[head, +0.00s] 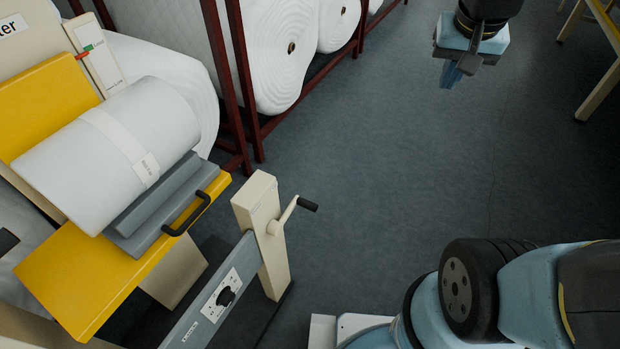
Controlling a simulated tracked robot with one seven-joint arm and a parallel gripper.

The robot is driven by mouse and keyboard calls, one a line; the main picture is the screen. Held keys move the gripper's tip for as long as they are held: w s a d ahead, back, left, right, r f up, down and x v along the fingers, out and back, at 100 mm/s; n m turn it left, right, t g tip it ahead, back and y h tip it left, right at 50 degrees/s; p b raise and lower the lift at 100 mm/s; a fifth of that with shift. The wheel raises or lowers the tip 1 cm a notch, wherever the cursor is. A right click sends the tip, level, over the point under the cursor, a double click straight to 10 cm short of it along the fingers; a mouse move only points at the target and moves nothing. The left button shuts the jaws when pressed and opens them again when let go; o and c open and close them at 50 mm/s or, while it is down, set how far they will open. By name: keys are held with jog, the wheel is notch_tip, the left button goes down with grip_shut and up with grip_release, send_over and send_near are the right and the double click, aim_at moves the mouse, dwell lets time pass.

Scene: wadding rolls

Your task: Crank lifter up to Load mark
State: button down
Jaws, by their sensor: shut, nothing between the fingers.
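The lifter (107,286) has a yellow platform at the left, with a white wadding roll (90,165) lying on it against a grey wedge (168,204) with a black handle. A cream post (258,203) stands at the platform's right. On it is the crank (283,218), a cream arm with a black grip (307,203) pointing right. My gripper (448,76) is at the top right, shut and empty, far from the crank.
A dark red rack (240,85) with large white rolls (278,50) stands at the back. A wooden-legged table (597,92) is at the upper right. The grey floor between is clear.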

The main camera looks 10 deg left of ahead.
jog(key=w+a+f+g, duration=0.1)
jog(key=w+a+f, duration=0.4)
jog(key=a+f, duration=0.15)
jog(key=m+g+y, duration=0.1)
jog(key=m+g, duration=0.2)
jog(key=g, duration=0.1)
send_over(308, 202)
jog(key=w, duration=0.1)
notch_tip(308, 202, down, 23)
jog(key=f, duration=1.3)
jog(key=shift+s+d+f, duration=0.1)
jog(key=shift+s+f, duration=0.05)
jog(key=shift+s, duration=0.25)
jog(key=shift+f, duration=0.1)
jog(key=shift+w+d+f, duration=0.15)
jog(key=shift+w+f, duration=0.2)
jog(key=shift+f, duration=0.35)
